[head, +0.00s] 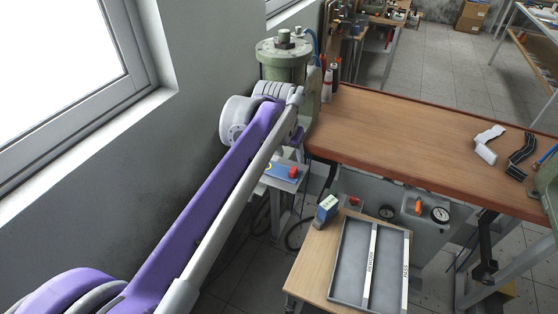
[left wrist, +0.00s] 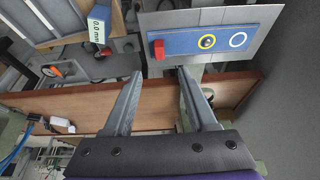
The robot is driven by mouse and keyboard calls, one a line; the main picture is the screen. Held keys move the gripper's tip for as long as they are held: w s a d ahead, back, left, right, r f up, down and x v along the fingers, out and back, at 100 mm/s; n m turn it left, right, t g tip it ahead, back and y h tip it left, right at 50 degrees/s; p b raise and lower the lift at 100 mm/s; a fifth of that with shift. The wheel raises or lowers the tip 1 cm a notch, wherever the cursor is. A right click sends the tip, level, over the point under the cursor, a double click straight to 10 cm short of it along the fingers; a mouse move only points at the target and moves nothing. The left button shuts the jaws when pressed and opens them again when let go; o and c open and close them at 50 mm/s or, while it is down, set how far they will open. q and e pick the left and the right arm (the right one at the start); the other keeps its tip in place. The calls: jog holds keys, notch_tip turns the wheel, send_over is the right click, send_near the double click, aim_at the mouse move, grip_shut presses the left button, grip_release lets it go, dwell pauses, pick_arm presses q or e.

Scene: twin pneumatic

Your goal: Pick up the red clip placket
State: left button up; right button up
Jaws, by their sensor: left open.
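The red clip placket (head: 293,172) sits on a blue panel (head: 279,170) below the near left corner of the wooden bench. In the left wrist view the small red block (left wrist: 157,50) is at the left end of the blue panel (left wrist: 183,43), beside a yellow ring and a white ring. My left gripper (left wrist: 158,74) is open and empty, its fingertips pointing at the panel's edge near the red block, apart from it as far as I can tell. In the head view my left arm hides most of the gripper. My right gripper is not in view.
A green press cylinder (head: 283,62) stands close behind my left arm. The wooden bench (head: 410,130) is mostly clear, with white (head: 487,143) and black (head: 522,152) folded pieces at right. A small table holds a blue gauge box (head: 327,208) and a grey divided tray (head: 336,294).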

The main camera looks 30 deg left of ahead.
aim_at(293, 170)
pick_arm(q)
jog(key=x, duration=0.3)
jog(key=shift+s+f, duration=0.2)
jog(key=shift+f, duration=0.15)
jog(key=x, duration=0.5)
jog(key=shift+w+f, duration=0.2)
jog(key=shift+f, duration=0.15)
jog(key=shift+c, duration=0.3)
grip_shut()
